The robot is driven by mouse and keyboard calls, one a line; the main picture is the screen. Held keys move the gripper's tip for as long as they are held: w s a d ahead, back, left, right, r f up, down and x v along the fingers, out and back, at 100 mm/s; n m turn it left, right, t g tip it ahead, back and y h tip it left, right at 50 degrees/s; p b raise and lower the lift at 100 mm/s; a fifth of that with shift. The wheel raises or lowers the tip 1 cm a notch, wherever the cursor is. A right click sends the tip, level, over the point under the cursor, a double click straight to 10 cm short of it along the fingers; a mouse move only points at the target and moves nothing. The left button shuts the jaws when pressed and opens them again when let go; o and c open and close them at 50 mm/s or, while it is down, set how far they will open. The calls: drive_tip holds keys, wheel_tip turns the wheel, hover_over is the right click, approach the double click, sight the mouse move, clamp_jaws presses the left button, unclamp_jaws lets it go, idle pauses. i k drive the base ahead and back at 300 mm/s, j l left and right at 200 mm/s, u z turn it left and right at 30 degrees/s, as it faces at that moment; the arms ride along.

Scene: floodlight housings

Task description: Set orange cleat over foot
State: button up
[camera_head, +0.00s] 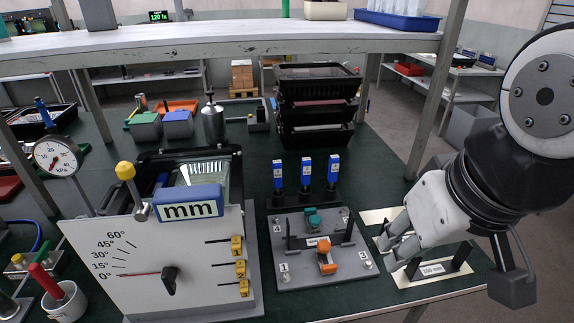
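The orange cleat (327,265) sits on a grey fixture plate (296,281) with numbered corners, right of the centre. A teal cleat (313,221) sits further back on the same plate. Black upright bars stand on either side between the two cleats. I cannot tell which part is the foot. My gripper (391,247) reaches in from the right, over the light plate right of the fixture. Its grey fingers look apart, with nothing visible between them. It is to the right of the orange cleat and not touching it.
A large angle-dial panel (110,252) with a blue "mm" block stands to the left. Blue-topped tools (306,172) stand in a black rack behind the fixture. Stacked black trays (316,105) rise behind. A pale plate (434,268) with black posts lies below my gripper.

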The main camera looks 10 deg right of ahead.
sight(328, 267)
drive_tip(key=i, duration=0.3)
drive_tip(key=k+l, duration=0.2)
drive_tip(key=l, duration=0.2)
drive_tip(key=k+l, duration=0.25)
drive_tip(key=l, duration=0.15)
drive_tip(key=k+l, duration=0.2)
drive_tip(key=l, duration=0.2)
drive_tip(key=l+u, duration=0.05)
